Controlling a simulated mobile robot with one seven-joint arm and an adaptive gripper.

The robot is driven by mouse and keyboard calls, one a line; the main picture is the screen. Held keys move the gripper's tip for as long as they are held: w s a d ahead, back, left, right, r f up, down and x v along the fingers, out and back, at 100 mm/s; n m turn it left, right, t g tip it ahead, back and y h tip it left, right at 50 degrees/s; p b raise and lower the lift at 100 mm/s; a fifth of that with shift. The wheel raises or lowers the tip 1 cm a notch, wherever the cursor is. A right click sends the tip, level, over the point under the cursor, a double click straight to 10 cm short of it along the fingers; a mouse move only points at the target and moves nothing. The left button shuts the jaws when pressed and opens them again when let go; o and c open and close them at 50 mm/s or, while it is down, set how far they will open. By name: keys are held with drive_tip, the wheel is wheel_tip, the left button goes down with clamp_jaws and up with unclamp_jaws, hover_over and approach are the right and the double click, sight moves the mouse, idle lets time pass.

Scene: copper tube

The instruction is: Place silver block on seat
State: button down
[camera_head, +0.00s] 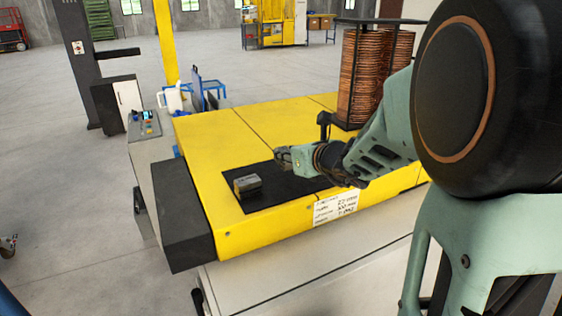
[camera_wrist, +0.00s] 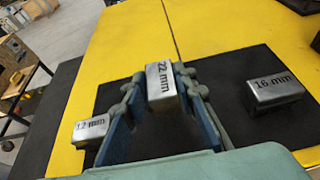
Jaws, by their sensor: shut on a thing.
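My gripper (camera_head: 284,157) is above the black mat (camera_head: 280,196) on the yellow table. In the wrist view its two fingers (camera_wrist: 162,90) are shut on a silver block marked 22 mm (camera_wrist: 163,88), one finger on each side. Another silver block, marked 12 mm (camera_wrist: 91,130), is at the left in the wrist view, and one marked 16 mm (camera_wrist: 275,92) lies on the mat at the right. The head view shows a loose block (camera_head: 247,184) on the mat; its marking is unreadable. I cannot clearly make out which place is the seat.
A rack of copper coils (camera_head: 362,75) stands on the yellow table (camera_head: 215,130) at the back right. A blue chair-like object (camera_head: 198,88) and a white jug (camera_head: 172,99) are behind the table. A control box (camera_head: 146,124) is at its left.

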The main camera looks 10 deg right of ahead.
sight(291, 166)
drive_tip(key=f+b, duration=0.1)
drive_tip(key=w+f+b, duration=0.1)
drive_tip(key=f, duration=0.1)
drive_tip(key=shift+a+f, duration=0.2)
drive_tip(key=shift+s+d+f+b, duration=0.1)
drive_tip(key=shift+s+f+b, duration=0.1)
drive_tip(key=shift+b, duration=0.25)
drive_tip(key=shift+w+r, duration=0.1)
drive_tip(key=c, duration=1.6)
unclamp_jaws()
drive_tip(key=shift+f, duration=0.25)
